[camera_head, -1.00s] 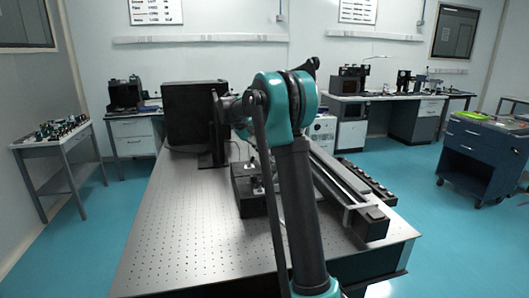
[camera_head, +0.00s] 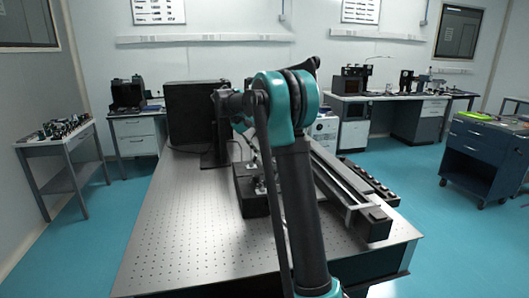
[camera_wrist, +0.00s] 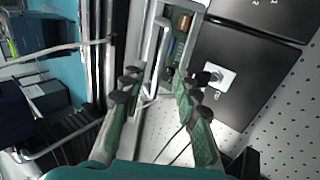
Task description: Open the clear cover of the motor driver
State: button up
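In the wrist view, my gripper (camera_wrist: 158,85) is open, with its two green, dark-tipped fingers spread apart. A pale metal handle-like bar (camera_wrist: 154,55) shows between and beyond the fingertips. I cannot tell whether a finger touches it. Beside it, a narrow strip of circuit board with coloured parts (camera_wrist: 180,24) shows within a light frame, seemingly the motor driver. The clear cover itself is hard to make out. In the head view, my arm hides the gripper and the motor driver.
Dark boxes (camera_wrist: 240,70) with a pale square fitting lie right of the fingers on the perforated optical table (camera_head: 180,230). A long dark rail (camera_head: 345,185) runs along the table's right side. A black panel (camera_head: 190,108) stands at the back. The table's left front is clear.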

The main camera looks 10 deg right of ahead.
jog(key=v, duration=0.8)
jog(key=shift+a+r, duration=0.15)
jog(key=shift+r, duration=0.05)
